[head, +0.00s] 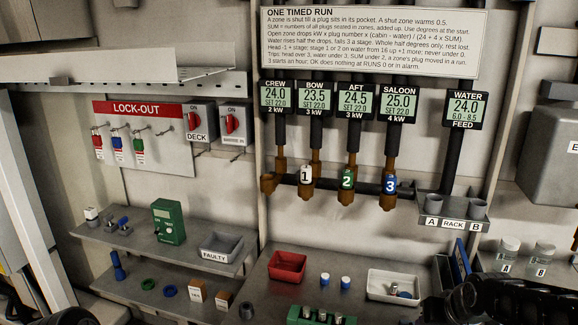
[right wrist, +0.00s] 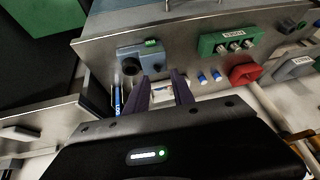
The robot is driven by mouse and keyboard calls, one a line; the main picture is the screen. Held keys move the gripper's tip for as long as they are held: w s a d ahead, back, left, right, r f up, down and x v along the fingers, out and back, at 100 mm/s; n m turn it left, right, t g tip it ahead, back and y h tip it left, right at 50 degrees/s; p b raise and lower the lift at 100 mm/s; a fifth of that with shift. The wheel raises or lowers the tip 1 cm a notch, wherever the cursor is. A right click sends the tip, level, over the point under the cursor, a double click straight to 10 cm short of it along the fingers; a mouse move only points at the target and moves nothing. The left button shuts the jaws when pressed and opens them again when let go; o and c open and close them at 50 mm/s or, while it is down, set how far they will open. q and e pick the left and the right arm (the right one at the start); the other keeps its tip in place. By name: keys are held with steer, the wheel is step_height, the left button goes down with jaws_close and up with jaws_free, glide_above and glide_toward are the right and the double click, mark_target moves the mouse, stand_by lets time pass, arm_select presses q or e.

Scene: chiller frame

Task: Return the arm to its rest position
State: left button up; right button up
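My right arm (head: 490,299) comes in dark at the lower right of the head view, in front of the bench's right end. In the right wrist view, the two fingers of my right gripper (right wrist: 162,86) stand apart with a gap between them. A pale thing shows behind the gap, and I see nothing clearly held. A dark part at the bottom left edge of the head view may be my left arm; its gripper fingers do not show.
The bench holds a red tray (head: 302,267), a white tray (head: 378,292) and a green block (head: 300,318). Clear jars (head: 509,247) stand at right. The FAULTY bin (head: 228,256) sits on the left shelf. Numbered plugs (head: 347,179) hang below the displays.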

steer(key=s+a+f+y, duration=0.2)
steer(key=s+a+f, duration=0.1)
steer(key=a+f, duration=0.7)
steer(key=s+a+f+y, duration=0.1)
steer(key=s+a+f, duration=0.1)
steer(key=a+f, duration=0.75)
steer(key=s+a+f+g, duration=0.2)
steer(key=s+f, duration=0.4)
steer(key=s, duration=0.3)
steer(key=s+a+f+n+g+y, duration=0.1)
steer(key=s+a+f+g, duration=0.2)
steer(key=s, duration=0.7)
steer(key=a+x, duration=0.1)
steer(key=x, duration=0.3)
steer(key=shift+f, duration=0.15)
steer(key=shift+s+a, duration=0.1)
steer(key=shift+a, duration=0.05)
